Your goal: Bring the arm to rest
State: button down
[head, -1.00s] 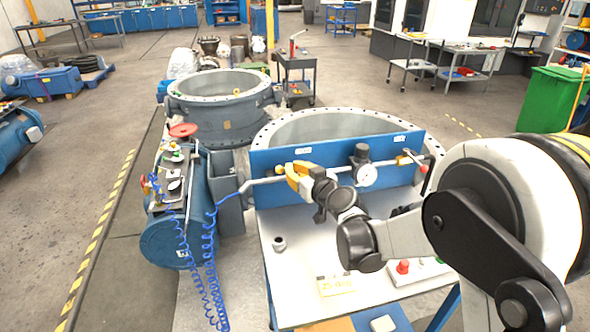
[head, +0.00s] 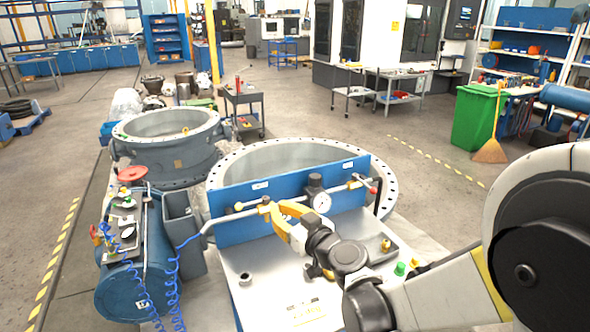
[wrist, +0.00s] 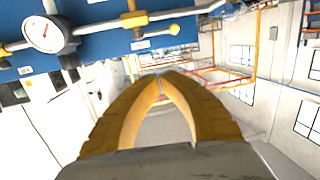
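My gripper (head: 279,213) has yellow fingers and is in front of the blue panel (head: 235,228) in the head view. In the wrist view its fingers bow outward and their tips (wrist: 160,76) meet, with nothing seen between them. My arm reaches in from the lower right, bent, over the grey bench top (head: 262,290). In the wrist view a yellow handle (wrist: 135,19) is apart from the fingers.
A round gauge (head: 319,201) and a red-tipped lever (head: 372,189) are on the panel. Large flanged rings (head: 170,140) stand behind and left. A blue tank (head: 125,285) with coiled hoses is at left. A green bin (head: 476,118) stands at right, with open floor before it.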

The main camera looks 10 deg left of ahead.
jog(key=s+d+r+m+t+h, duration=0.15)
jog(key=d+r+m+h, duration=0.35)
jog(key=d, duration=0.7)
jog(key=d+r+m+t+h, duration=0.3)
jog(key=d+r+h, duration=0.25)
jog(key=d, duration=0.55)
jog(key=s+d+f+m+g+h, duration=0.25)
jog(key=s+d+f+g, duration=0.35)
jog(key=s+d, duration=0.5)
jog(key=s+a+f+n+g+y, duration=0.1)
jog(key=s+f+g, duration=0.1)
jog(key=s, duration=0.4)
jog(key=s+a+f+n+g+y, duration=0.1)
jog(key=s+a+f+g, duration=0.1)
jog(key=s+f, duration=0.3)
jog(key=shift+s+a+f, duration=0.2)
jog(key=shift+s+f, duration=0.1)
jog(key=shift+s, duration=0.7)
